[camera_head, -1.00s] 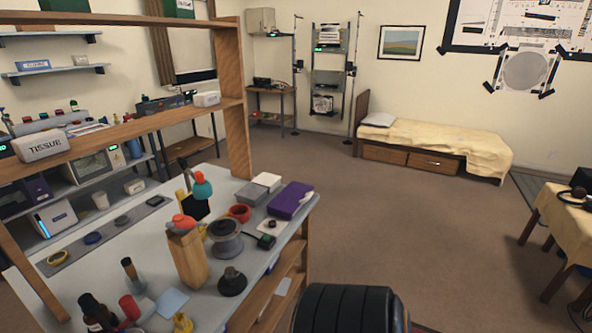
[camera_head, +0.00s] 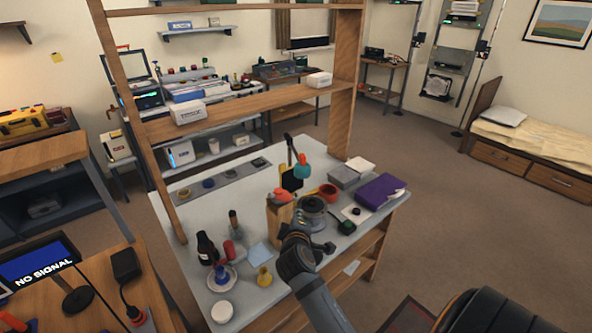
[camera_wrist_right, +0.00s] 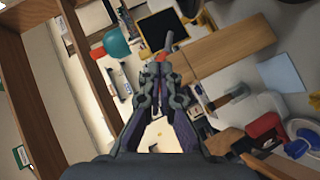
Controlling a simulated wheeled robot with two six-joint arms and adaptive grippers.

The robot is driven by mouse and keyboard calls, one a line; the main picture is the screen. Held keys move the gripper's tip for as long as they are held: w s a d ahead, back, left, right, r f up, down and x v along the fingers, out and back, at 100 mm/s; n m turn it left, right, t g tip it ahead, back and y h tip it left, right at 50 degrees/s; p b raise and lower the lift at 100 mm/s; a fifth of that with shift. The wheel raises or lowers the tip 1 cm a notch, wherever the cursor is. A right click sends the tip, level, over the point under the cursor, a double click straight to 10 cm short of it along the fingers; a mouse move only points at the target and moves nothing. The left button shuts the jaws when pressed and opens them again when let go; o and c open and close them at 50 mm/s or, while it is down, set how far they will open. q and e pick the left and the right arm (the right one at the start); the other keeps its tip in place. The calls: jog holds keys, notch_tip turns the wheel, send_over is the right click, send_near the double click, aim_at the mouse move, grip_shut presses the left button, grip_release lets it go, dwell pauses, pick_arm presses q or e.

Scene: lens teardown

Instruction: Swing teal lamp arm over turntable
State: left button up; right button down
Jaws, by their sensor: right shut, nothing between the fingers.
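The teal lamp head (camera_head: 302,172) hangs on a dark arm (camera_head: 290,150) at the back of the workbench. The teal head also shows in the right wrist view (camera_wrist_right: 116,41), up and left of my fingertips. A grey round piece (camera_head: 313,206), which looks like the turntable, stands in front of the lamp and is partly hidden by my right arm. My right gripper (camera_wrist_right: 160,72) is shut and empty, apart from the lamp. In the head view my right gripper (camera_head: 298,232) is over the bench near the wooden block. My left gripper is not in view.
A wooden block (camera_head: 279,222) with a red-orange top stands close to my right gripper. A red ring (camera_head: 328,190), a purple box (camera_head: 381,193) and a dark bottle (camera_head: 207,249) are on the bench. A wooden shelf frame (camera_head: 343,120) rises behind the lamp.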

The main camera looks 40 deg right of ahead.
aim_at(295, 163)
jog(key=w+a+r+n+t+h, duration=0.1)
jog(key=w+r+n+t+h, duration=0.1)
jog(key=w+r+n+t, duration=0.45)
jog(key=w+d+g+p, duration=0.1)
jog(key=w+d, duration=0.1)
jog(key=d, duration=0.1)
jog(key=w+d+r+m+g+p, duration=0.1)
jog(key=w+d+p, duration=0.1)
jog(key=d, duration=0.1)
jog(key=w+d+m+g+p, duration=0.1)
jog(key=w+d, duration=0.1)
jog(key=d, duration=0.1)
jog(key=shift+w+d+r+p, duration=0.2)
jog(key=shift+r+p, duration=0.15)
jog(key=shift+r, duration=0.05)
jog(key=shift+w+f, duration=0.1)
jog(key=shift+a, duration=0.1)
jog(key=d+y, duration=0.1)
jog(key=s+d+n+t, duration=0.1)
jog(key=d, duration=0.1)
jog(key=s+d+y, duration=0.1)
jog(key=d, duration=0.1)
jog(key=shift+d+n+y, duration=0.2)
jog(key=shift+n+y, duration=0.05)
jog(key=shift+y, duration=0.05)
